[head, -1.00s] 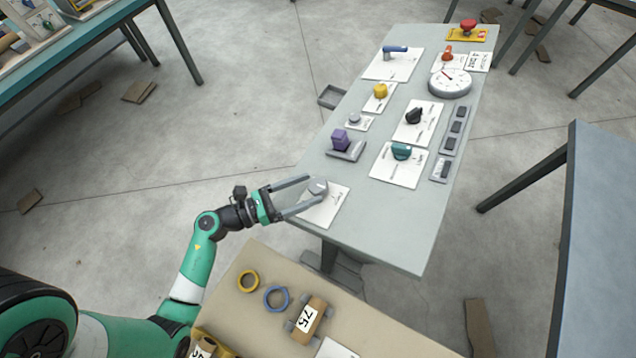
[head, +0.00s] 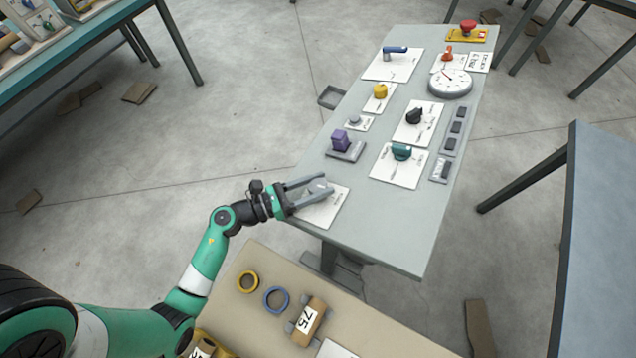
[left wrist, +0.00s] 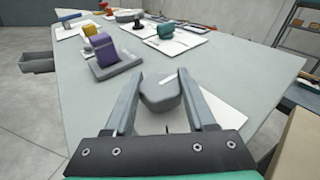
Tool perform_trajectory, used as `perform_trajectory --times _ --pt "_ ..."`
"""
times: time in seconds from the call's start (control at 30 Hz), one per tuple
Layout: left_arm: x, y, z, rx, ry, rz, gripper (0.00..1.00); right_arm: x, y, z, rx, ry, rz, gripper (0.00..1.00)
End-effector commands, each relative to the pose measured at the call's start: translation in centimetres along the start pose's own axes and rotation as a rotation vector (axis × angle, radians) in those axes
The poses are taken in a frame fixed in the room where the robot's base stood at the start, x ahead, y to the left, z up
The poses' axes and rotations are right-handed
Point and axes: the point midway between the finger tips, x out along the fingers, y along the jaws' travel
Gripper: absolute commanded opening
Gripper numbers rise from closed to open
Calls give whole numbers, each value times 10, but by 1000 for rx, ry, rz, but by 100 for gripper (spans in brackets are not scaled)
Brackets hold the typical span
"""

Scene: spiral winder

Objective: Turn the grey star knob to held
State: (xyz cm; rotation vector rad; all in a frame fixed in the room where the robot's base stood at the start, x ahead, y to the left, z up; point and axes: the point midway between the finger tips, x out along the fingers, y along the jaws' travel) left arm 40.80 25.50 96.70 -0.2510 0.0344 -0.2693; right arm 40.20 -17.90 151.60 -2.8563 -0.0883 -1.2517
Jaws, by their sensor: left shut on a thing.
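The grey star knob (left wrist: 162,96) sits on a white card (head: 326,212) at the near left corner of the grey table. My left gripper (head: 327,184) reaches in from the left with one finger on each side of the knob. In the left wrist view the fingers (left wrist: 160,76) are shut on the knob's sides. In the head view the fingers hide much of the knob, and the marks on its card are too small to read. My right gripper is not in view.
A purple block knob (head: 340,140) stands just beyond on the grey table (head: 390,235). A teal knob (head: 401,151), black knob (head: 414,116), yellow knob (head: 380,90) and white dial (head: 450,84) are farther off.

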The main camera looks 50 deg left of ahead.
Motion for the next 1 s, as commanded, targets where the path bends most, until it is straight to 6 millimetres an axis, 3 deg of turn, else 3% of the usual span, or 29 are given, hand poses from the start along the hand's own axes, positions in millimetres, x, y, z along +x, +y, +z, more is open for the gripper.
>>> perform_trajectory --times 0.47,1.0 --pt "0 3 -4 22 -3 -109 0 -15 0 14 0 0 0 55" --pt "0 2 -7 100 -2 -501 0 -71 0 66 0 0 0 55"
